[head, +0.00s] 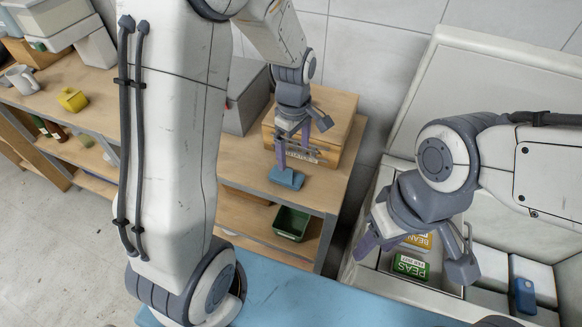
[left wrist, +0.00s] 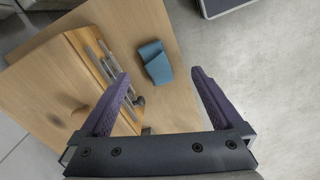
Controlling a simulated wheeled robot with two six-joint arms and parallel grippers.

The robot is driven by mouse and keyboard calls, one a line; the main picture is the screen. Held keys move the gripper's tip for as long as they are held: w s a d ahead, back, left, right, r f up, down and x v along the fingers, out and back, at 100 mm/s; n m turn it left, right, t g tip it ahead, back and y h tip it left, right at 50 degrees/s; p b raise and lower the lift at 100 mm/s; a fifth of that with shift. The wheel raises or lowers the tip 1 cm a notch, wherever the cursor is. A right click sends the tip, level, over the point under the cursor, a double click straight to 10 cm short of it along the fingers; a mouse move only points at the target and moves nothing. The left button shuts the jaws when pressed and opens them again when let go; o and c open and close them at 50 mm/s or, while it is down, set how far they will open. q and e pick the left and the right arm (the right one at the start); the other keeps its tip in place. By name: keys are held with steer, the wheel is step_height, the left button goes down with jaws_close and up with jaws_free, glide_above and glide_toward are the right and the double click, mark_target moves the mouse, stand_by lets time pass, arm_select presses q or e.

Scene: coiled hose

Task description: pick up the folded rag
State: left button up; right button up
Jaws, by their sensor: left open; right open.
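The folded rag (head: 287,177) is blue and lies flat on the wooden top of a shelf unit, near its front edge. In the left wrist view the rag (left wrist: 156,62) shows between and beyond the fingertips, apart from both. My left gripper (head: 293,153) is open and empty, with its purple fingers pointing down above the rag. Its fingers also show in the left wrist view (left wrist: 160,76). My right gripper (head: 415,250) is open, over a white chest with boxes in it, far from the rag.
A wooden crate (head: 338,144) with tools stands right behind the rag. A grey box (head: 244,108) is to its left. A green bin (head: 291,223) sits on the lower shelf. The chest holds a green peas box (head: 411,265). A yellow item (head: 72,99) and a mug (head: 22,79) stand far left.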

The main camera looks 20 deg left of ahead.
arm_select(q)
steer(key=w+a+f+n, duration=0.2)
steer(key=a+n, duration=0.1)
steer(key=p, duration=0.1)
glide_above(287, 174)
steer(key=f, duration=0.5)
steer(key=shift+s+a, duration=0.2)
steer(key=shift+a, duration=0.05)
step_height(287, 174, down, 5)
steer(key=shift+w+d+p, duration=0.15)
steer(key=shift+p, duration=0.85)
steer(key=shift+f, duration=0.3)
steer(key=shift+c, duration=0.3)
steer(key=c, duration=1.3)
steer(key=shift+o, duration=0.2)
steer(key=shift+r, duration=0.1)
